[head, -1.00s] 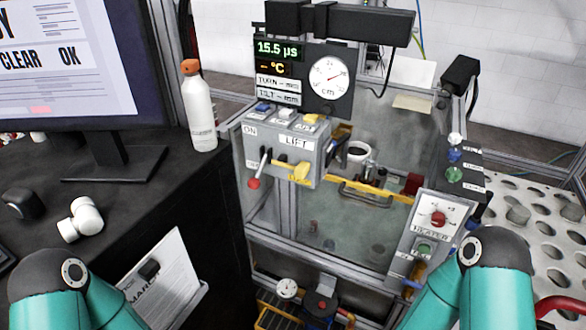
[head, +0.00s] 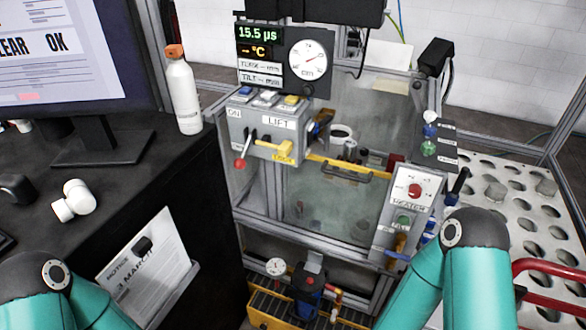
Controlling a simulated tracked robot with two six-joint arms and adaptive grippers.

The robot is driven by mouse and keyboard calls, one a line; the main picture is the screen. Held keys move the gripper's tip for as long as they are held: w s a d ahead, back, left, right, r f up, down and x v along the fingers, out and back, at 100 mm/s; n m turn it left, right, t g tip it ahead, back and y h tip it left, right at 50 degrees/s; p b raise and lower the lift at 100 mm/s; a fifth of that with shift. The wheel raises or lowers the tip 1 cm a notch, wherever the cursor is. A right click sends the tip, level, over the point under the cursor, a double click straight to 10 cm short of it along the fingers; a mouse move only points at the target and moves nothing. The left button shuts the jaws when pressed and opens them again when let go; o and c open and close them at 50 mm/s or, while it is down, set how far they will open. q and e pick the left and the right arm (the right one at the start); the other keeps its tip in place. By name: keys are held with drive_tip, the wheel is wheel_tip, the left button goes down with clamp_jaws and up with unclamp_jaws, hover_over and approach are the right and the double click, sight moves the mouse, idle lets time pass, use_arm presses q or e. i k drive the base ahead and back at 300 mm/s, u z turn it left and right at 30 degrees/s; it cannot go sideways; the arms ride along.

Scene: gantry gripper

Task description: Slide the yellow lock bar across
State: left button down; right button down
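A slim yellow bar (head: 334,164) runs along the top edge of the clear front panel (head: 325,200) of the machine, beside a dark handle (head: 346,173). A separate yellow lever (head: 283,149) sticks out of the grey LIFT box (head: 268,124), above a small yellow label too blurred to read. I cannot tell for sure which of the two is the lock bar. Only the teal upper parts of my arms show, at the lower left and lower right. Neither gripper is in view, and nothing of mine touches the bar or the lever.
A red-knobbed lever (head: 240,162) hangs at the LIFT box's left. The HEATER panel (head: 408,195) stands right of the clear panel. A white bottle (head: 184,95) and monitor (head: 75,60) are on the dark desk at left. A perforated white table (head: 510,205) is at right.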

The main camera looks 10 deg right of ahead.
sight(284, 149)
drive_tip(key=u, duration=0.15)
drive_tip(key=k, duration=0.35)
drive_tip(key=z, duration=0.2)
drive_tip(key=i, duration=0.2)
drive_tip(key=u, duration=2.2)
drive_tip(key=k, duration=1.3)
drive_tip(key=z, duration=1.1)
drive_tip(key=i, duration=1.35)
drive_tip(key=z, duration=0.35)
